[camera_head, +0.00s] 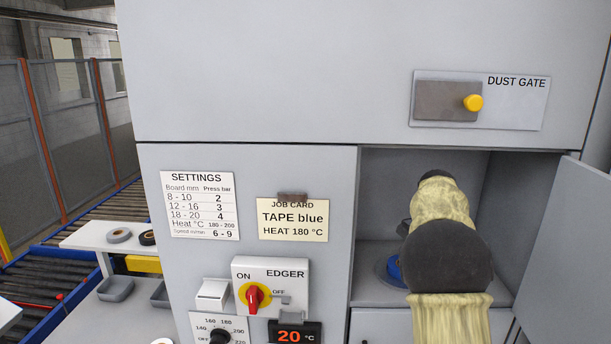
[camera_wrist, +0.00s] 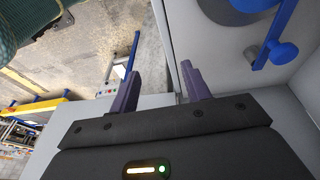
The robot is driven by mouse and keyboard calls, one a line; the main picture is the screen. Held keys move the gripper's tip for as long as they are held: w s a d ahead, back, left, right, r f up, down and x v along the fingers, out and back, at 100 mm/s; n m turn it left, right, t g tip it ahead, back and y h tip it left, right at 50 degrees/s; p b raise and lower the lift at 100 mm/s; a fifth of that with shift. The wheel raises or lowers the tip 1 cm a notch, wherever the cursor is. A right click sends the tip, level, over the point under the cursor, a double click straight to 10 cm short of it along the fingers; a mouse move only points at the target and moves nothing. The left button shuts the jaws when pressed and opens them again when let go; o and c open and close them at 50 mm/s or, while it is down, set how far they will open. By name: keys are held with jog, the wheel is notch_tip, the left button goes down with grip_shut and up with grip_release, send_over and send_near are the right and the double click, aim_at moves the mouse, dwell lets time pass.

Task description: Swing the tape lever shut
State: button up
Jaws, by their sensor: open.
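The blue lever (camera_wrist: 268,50) with a round blue knob (camera_wrist: 284,53) is at the upper right of the wrist view, in front of a pale grey wall. Beside its upper end is a round grey and blue part, cut off by the frame edge. My gripper (camera_wrist: 161,86) is open and empty, with the lever to the right of its fingers and apart from them. In the head view my arm covers most of the open compartment (camera_head: 384,187); a blue round part (camera_head: 394,269) shows left of the arm. My gripper cannot be made out there.
An open door (camera_head: 567,250) stands at the compartment's right. Left of it, the machine front carries the job card (camera_head: 292,220) reading "TAPE blue", the settings sheet (camera_head: 199,204) and the edger switch (camera_head: 254,297). A roller conveyor (camera_head: 60,262) and a white shelf (camera_head: 95,236) lie at the left.

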jog(key=s+a+f+n+t+y+b, duration=0.1)
jog(key=s+a+f+n+b, duration=0.1)
jog(key=s+a+f+n, duration=0.6)
jog(key=s+a+f+n+t+y+b, duration=0.1)
jog(key=s+a+f+n+t+b, duration=0.1)
jog(key=s+a+f+n, duration=0.7)
jog(key=s+n, duration=0.2)
jog(key=s, duration=0.4)
jog(key=shift+t+y, duration=0.3)
jog(key=shift+y, duration=0.1)
jog(key=shift+d+f, duration=0.1)
